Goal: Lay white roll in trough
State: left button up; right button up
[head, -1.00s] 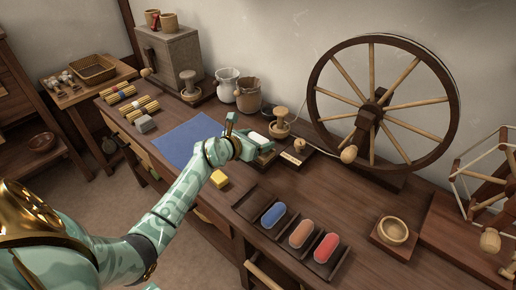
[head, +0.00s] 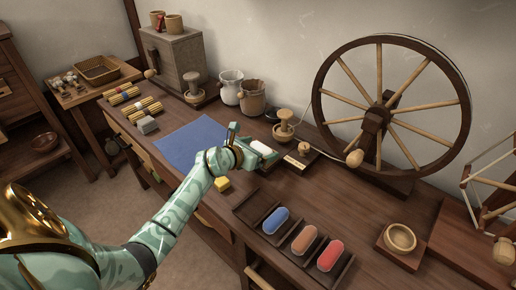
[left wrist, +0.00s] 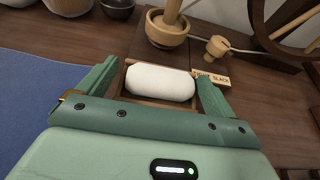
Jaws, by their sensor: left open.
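The white roll (head: 264,147) lies on the table beside a small label. In the left wrist view, the white roll (left wrist: 160,83) lies crosswise between my fingers, in or over a shallow brown wooden tray (left wrist: 128,88). My left gripper (head: 256,153) is open around it, one finger near each end; I cannot tell whether either touches. The dark trough tray (head: 242,214) stands at the front middle. It holds a blue roll (head: 276,220), an orange roll (head: 303,239) and a red roll (head: 330,255); its leftmost compartment is empty. My right gripper is not in view.
A spinning wheel (head: 392,110) stands behind on the right, a wooden bowl (head: 399,239) at right. Pots (head: 251,96) and a turned wooden post (head: 284,130) stand behind the gripper. A blue cloth (head: 195,142) and yellow block (head: 221,184) lie nearby.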

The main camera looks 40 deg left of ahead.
pick_arm(q)
jog(key=shift+s+d+f, duration=0.1)
jog(key=shift+d+f, duration=0.1)
jog(key=shift+f, duration=0.15)
jog(key=shift+r, duration=0.2)
jog(key=p+v, duration=0.5)
jog(key=v, duration=0.7)
jog(key=shift+r+p, duration=0.3)
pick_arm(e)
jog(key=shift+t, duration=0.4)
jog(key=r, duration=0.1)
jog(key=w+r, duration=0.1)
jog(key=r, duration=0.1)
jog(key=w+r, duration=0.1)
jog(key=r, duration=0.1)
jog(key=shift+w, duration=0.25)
pick_arm(q)
jog(key=shift+a, duration=0.1)
